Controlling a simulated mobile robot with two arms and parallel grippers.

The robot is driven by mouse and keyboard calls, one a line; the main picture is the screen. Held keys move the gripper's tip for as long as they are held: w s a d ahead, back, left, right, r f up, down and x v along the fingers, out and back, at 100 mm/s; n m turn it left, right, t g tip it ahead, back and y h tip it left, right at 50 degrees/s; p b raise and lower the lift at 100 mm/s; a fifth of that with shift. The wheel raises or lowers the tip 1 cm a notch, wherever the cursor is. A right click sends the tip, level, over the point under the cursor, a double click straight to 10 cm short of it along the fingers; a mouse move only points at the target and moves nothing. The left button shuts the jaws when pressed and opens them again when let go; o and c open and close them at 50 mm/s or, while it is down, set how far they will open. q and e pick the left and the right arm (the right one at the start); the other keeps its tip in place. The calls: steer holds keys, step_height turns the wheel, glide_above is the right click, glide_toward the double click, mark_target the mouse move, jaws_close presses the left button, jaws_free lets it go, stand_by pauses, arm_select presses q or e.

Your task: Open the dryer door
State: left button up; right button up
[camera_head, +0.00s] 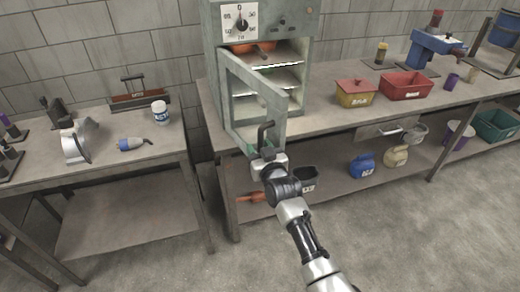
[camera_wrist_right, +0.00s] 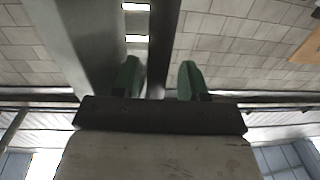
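The dryer (camera_head: 290,18) is a worn grey-green box with a dial, standing on the workbench at the top centre of the head view. Its framed door (camera_head: 253,77) stands swung open towards me, and the inner shelves show. A dark handle (camera_head: 262,131) is on the door's free edge. My right gripper (camera_head: 265,156) is at this handle. In the right wrist view, the green fingers of my right gripper (camera_wrist_right: 159,78) are apart, with a dark bar, seemingly the handle, between them. A gap shows beside the right finger; contact is unclear. My left gripper is not in view.
A yellow box (camera_head: 355,98) and a red bin (camera_head: 405,92) stand on the bench right of the dryer. A lower table with a white bottle (camera_head: 160,112) stands left. Blue and beige jugs sit on the lower shelf. The floor in front is clear.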

steer(key=shift+s+d+f, duration=0.1)
steer(key=shift+s+d, duration=0.15)
steer(key=shift+s, duration=0.25)
steer(key=b+v, duration=0.1)
steer(key=v, duration=0.8)
steer(key=shift+s, duration=0.4)
steer(key=shift+c, duration=0.2)
